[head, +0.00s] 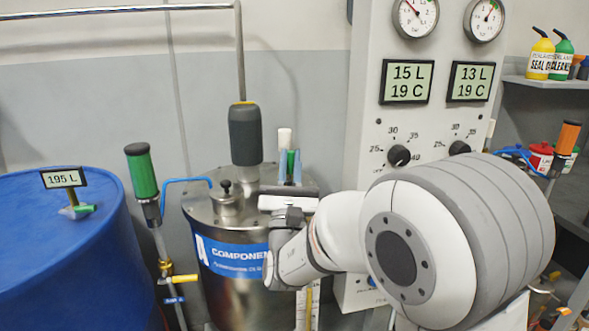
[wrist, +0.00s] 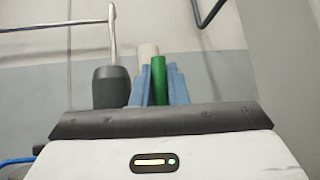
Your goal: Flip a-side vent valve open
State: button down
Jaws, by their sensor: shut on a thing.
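The a-side tank (head: 232,285) is a steel drum with a blue "COMPONENT" label, left of centre in the head view. My gripper (head: 290,158) reaches over its lid from the right. Its two light blue fingers are shut on a green handle (head: 291,164), which I take to be the vent valve's. In the wrist view my gripper (wrist: 158,76) has the green handle (wrist: 158,80) upright between its fingers. A white upright piece (head: 284,138) stands just behind. The valve's base is hidden behind my gripper's body.
A dark grey cylinder (head: 245,135) with a pipe stands on the lid, left of my gripper. A lid knob (head: 226,192) and blue hose (head: 187,182) are nearby. A panel (head: 365,100) with gauges rises at right. A blue drum (head: 60,260) stands at left.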

jog(key=shift+a+n+y, duration=0.15)
jog(key=shift+n+y, duration=0.75)
jog(key=shift+y, duration=0.1)
jog(key=c, duration=1.4)
grip_release()
jog(key=shift+c, duration=0.2)
jog(key=shift+s, duration=0.1)
jog(key=b+v, duration=0.1)
jog(key=v, duration=0.6)
jog(key=shift+s+f, duration=0.15)
jog(key=shift+f, duration=0.2)
